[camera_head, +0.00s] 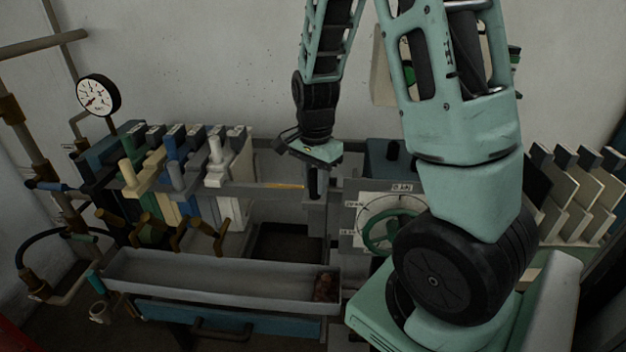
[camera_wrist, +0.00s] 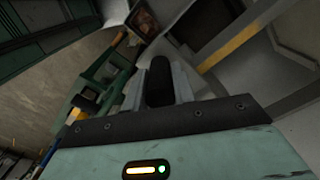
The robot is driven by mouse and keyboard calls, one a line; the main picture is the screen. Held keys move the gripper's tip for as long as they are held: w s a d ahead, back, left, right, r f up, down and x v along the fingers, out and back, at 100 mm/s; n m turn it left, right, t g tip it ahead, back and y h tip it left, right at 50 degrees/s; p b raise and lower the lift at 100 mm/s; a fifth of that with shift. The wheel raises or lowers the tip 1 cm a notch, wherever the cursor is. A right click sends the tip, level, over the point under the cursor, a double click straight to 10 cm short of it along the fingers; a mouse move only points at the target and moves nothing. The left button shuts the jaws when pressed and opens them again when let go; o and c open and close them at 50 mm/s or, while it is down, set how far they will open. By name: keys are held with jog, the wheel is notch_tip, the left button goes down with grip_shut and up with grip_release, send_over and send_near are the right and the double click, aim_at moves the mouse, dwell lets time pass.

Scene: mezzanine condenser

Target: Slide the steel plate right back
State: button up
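A black upright handle (camera_head: 313,182) stands on a grey metal slide piece (camera_head: 314,215) in the middle of the bench. This looks like the steel plate, but I cannot make out its full outline. My gripper (camera_head: 314,163) points down over the handle from above. In the wrist view, the black handle (camera_wrist: 160,80) sits between the two grey fingers of my gripper (camera_wrist: 160,92), which appear to press on both its sides. A grey rail (camera_head: 265,186) with a yellow mark runs left from the slide piece. A dark opening (camera_head: 285,243) lies below the rail.
Coloured levers (camera_head: 180,165) crowd the left, with a pressure gauge (camera_head: 98,95) behind. A long grey trough (camera_head: 220,278) lies in front. A green handwheel (camera_head: 388,232) and a blue box (camera_head: 385,160) stand to the right, partly behind my arm. White levers (camera_head: 575,195) stand far right.

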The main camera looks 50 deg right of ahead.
jog(key=o, duration=0.4)
jog(key=shift+c, duration=0.2)
notch_tip(320, 180, up, 18)
jog(key=b, duration=0.2)
jog(key=shift+f, duration=0.25)
jog(key=s+a+f+n+b, duration=0.2)
jog(key=a+f+n, duration=0.4)
jog(key=a, duration=0.5)
jog(key=s+a+f+n+b, duration=0.25)
jog(key=a+f+n, duration=0.25)
jog(key=a+n, duration=0.4)
jog(key=s+a+f+n+b, duration=0.1)
jog(key=s+a+f+n, duration=0.5)
jog(key=s+a+n, duration=0.4)
jog(key=shift+s+a+f+y, duration=0.2)
jog(key=shift+s+f+y, duration=0.15)
jog(key=shift+s, duration=0.65)
